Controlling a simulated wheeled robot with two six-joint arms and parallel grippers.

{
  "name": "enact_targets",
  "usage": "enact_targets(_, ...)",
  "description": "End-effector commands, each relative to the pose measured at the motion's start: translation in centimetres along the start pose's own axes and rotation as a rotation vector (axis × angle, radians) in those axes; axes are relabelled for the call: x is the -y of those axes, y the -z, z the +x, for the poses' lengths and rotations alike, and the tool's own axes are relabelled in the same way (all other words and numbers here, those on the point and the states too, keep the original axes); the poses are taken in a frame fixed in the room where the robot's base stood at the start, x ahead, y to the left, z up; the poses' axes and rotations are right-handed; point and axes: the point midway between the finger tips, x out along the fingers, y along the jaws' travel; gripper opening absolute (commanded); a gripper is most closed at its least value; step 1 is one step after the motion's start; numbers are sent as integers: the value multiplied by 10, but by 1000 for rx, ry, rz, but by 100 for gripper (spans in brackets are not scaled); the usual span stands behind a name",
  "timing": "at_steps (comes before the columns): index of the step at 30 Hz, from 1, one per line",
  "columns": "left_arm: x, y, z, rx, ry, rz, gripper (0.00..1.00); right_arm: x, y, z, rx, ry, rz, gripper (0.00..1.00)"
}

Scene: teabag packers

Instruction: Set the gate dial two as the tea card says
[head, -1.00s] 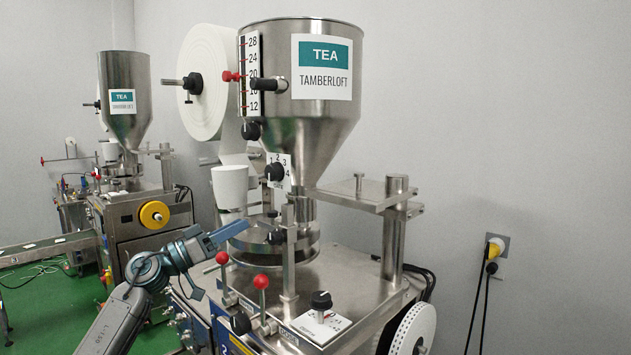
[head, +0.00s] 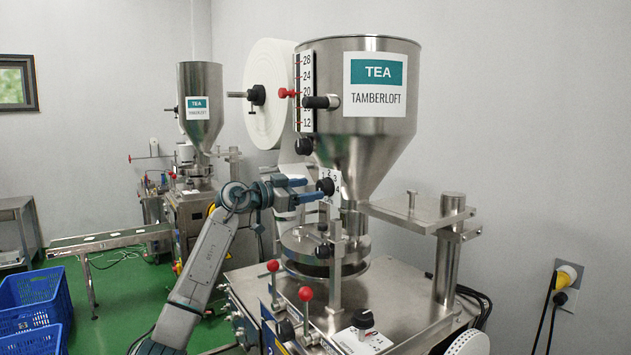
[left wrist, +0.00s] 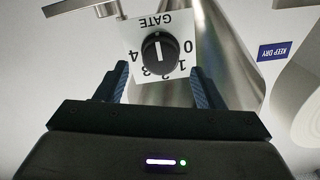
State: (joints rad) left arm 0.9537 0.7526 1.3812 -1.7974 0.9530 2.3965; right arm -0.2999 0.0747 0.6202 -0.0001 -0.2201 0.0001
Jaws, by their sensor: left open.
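The gate dial is a black knob (head: 326,186) on a white numbered plate on the hopper's lower cone. In the left wrist view the knob (left wrist: 158,48) sits upside down under the word GATE, among numbers 0 to 4. Its white line runs straight up and down, its lower end near 2 and 3. My left gripper (head: 310,189) is open just in front of the dial; in the left wrist view its fingers (left wrist: 158,72) stand left and right of the knob, apart from it. A tea card (head: 375,84) on the hopper reads TEA TAMBERLOFT. My right gripper is out of view.
A scale (head: 305,92) with a red pointer is beside the hopper. Red-knobbed levers (head: 306,293) and another black dial (head: 362,318) are on the machine below. A second hopper machine (head: 200,110) and blue crates (head: 34,300) are at left.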

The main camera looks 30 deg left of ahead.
Motion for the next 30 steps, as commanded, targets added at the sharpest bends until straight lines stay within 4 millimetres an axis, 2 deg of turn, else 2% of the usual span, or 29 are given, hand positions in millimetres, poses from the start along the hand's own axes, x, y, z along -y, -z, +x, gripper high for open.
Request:
enact_targets(1, 0, 4, 9, -2, -2, -3, 62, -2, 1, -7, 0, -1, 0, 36)
enact_targets(6, 0, 2, 25, -1, 0, -1, 62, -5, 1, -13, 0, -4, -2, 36)
enact_targets(17, 0, 0, 30, -1, 0, 1, 62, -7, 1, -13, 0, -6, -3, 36)
enact_targets(24, 0, 0, 29, 0, 0, 0, 18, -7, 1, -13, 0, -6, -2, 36)
enact_targets(30, 0, 0, 29, 0, 0, 10, 18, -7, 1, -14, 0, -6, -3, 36)
